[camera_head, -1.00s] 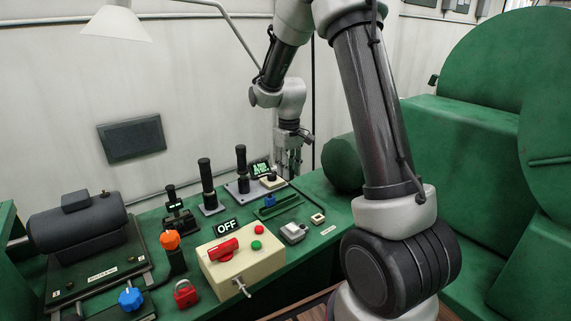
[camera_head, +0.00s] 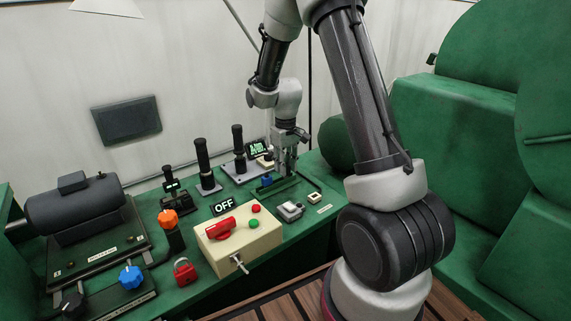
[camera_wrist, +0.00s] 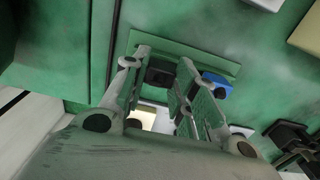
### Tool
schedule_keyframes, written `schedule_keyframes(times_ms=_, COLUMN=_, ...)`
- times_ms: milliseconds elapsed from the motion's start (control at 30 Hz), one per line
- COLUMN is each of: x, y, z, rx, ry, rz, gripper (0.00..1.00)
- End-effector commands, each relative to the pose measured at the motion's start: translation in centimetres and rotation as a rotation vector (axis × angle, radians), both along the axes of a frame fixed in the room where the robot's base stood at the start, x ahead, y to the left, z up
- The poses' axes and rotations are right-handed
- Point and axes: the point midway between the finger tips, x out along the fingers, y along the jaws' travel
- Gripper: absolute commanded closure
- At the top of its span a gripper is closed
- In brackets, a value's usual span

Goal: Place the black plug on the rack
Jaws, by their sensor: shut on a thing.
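My gripper (camera_head: 284,171) is low over the green rack (camera_head: 284,187) at the far right part of the green bench. In the wrist view the fingers of my gripper (camera_wrist: 160,76) are closed around the black plug (camera_wrist: 160,72), over the lighter green plate of the rack (camera_wrist: 200,57). A blue plug (camera_wrist: 217,84) sits on the rack just right of the fingers; it also shows in the head view (camera_head: 266,180). In the head view the black plug is hidden by the fingers. I cannot tell whether it touches the rack.
Black upright handles (camera_head: 203,160) and a small green-lit display (camera_head: 257,147) stand left of my gripper. A grey box (camera_head: 290,210) and a cream box with red and green buttons (camera_head: 238,237) are nearer. A large green machine (camera_head: 450,140) fills the right side.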

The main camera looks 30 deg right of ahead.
Motion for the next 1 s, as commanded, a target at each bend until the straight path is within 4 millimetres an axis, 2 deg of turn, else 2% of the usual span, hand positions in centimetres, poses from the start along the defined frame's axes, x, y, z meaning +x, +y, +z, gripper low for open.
schedule_keyframes(times_ms=533, x=-0.01, y=0.0, z=-0.8, rx=0.0, ry=0.001, rz=0.0, gripper=0.91)
schedule_keyframes(times_ms=567, x=0.0, y=0.0, z=-0.77, rx=0.0, ry=0.0, rz=0.0, gripper=0.67)
schedule_keyframes(times_ms=667, x=0.0, y=0.0, z=-0.76, rx=0.0, ry=0.0, rz=0.0, gripper=0.49)
schedule_keyframes(times_ms=1000, x=0.03, y=0.0, z=-0.58, rx=0.0, ry=-0.001, rz=0.0, gripper=0.47)
